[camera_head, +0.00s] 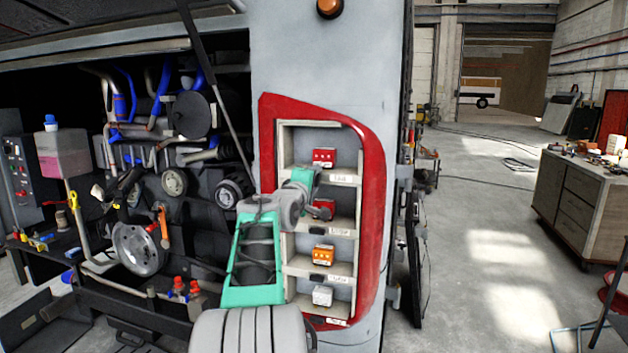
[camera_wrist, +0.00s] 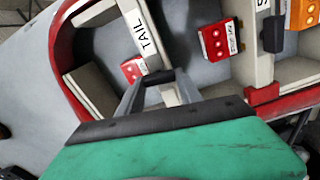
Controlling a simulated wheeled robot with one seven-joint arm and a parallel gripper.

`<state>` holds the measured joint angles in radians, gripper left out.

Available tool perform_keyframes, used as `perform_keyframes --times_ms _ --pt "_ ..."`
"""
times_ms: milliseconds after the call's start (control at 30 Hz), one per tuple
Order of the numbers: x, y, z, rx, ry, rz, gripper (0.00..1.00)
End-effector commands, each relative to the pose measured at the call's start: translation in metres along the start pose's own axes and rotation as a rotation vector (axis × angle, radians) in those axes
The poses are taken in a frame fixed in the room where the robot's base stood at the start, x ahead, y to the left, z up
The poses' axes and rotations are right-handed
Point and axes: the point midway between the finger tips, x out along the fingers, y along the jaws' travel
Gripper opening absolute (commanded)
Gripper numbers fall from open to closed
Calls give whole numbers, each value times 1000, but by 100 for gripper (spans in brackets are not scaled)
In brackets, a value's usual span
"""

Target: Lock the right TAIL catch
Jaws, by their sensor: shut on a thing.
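The TAIL label (camera_wrist: 141,30) is on a pale divider of the red-framed lamp housing; it also shows in the head view (camera_head: 342,178). A small black catch (camera_wrist: 159,76) stands at the end of that divider. My gripper (camera_wrist: 158,84) is shut on this catch, its two grey fingers on either side. The catch's exact angle is hard to tell, as the fingers partly cover it. A red connector block (camera_wrist: 132,69) sits in the bay beside the divider, partly hidden by my gripper. In the head view my gripper (camera_head: 312,178) reaches the shelf between the two red blocks.
A second red block (camera_wrist: 215,40), another black catch (camera_wrist: 272,34) and an orange block (camera_wrist: 304,12) lie in neighbouring bays. A grey-white block (camera_head: 322,296) is lowest. The red frame (camera_head: 372,220) borders the bays.

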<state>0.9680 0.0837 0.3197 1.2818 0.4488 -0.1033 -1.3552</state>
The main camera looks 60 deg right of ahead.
Motion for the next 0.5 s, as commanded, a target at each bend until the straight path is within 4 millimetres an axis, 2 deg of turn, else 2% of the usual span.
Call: perform_keyframes --times_ms 200,500 --pt "0 -1 0 -114 0 -1 1" --pt "0 -1 0 -178 0 -1 1"
